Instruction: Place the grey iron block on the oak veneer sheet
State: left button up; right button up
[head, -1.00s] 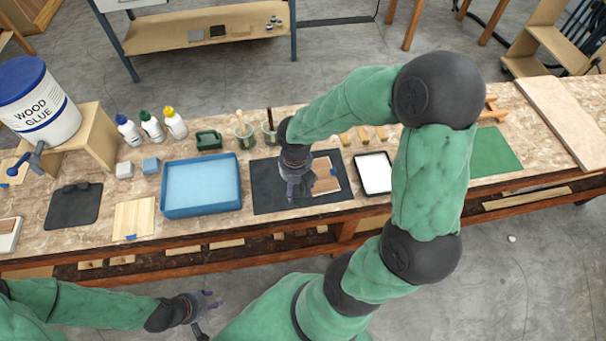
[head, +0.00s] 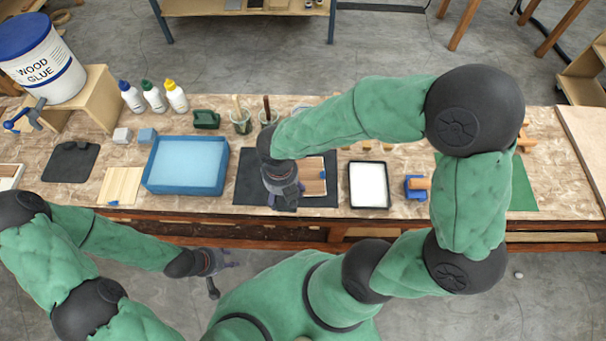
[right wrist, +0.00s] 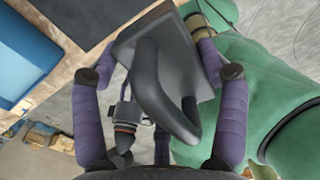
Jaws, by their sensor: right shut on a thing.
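My right gripper (right wrist: 160,95) is shut on the grey iron block (right wrist: 168,45), a dark grey slab with a thick curved handle. In the head view this gripper (head: 285,200) hangs over the front of a black mat and hides most of what it holds. A brown wood sheet (head: 314,178) with a blue mark lies on the mat, partly behind the gripper. A paler wood sheet (head: 121,186), also with a blue mark, lies left of the blue tray. I cannot tell which sheet is oak. My left gripper (head: 224,275) is open and empty in front of the bench.
The black mat (head: 247,185) lies between the blue tray (head: 160,186) and a white tray (head: 369,185). A blue clamp (head: 413,188) lies to the right. The bench's front edge is close.

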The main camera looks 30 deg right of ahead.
jog(key=w+d+f+b, duration=0.1)
jog(key=w+d+f, duration=0.3)
jog(key=d, duration=0.1)
jog(key=w+d+f+b, duration=0.2)
jog(key=w+d+f, duration=0.2)
jog(key=w+f, duration=0.1)
jog(key=shift+d+f+b, duration=0.2)
jog(key=shift+d+b, duration=0.1)
jog(key=shift+d, duration=0.05)
jog(key=shift+w+d+f+b, duration=0.1)
jog(key=shift+f+b, duration=0.25)
jog(key=shift+f, duration=0.5)
jog(key=shift+w+d+f+b, duration=0.1)
jog(key=shift+f+b, duration=0.25)
jog(key=shift+f, duration=0.45)
jog(key=shift+f, duration=0.1)
jog(key=o, duration=1.7)
jog(key=shift+s+a+f, duration=0.1)
notch_tip(320, 180, up, 12)
jog(key=p, duration=0.3)
jog(key=shift+p, duration=0.35)
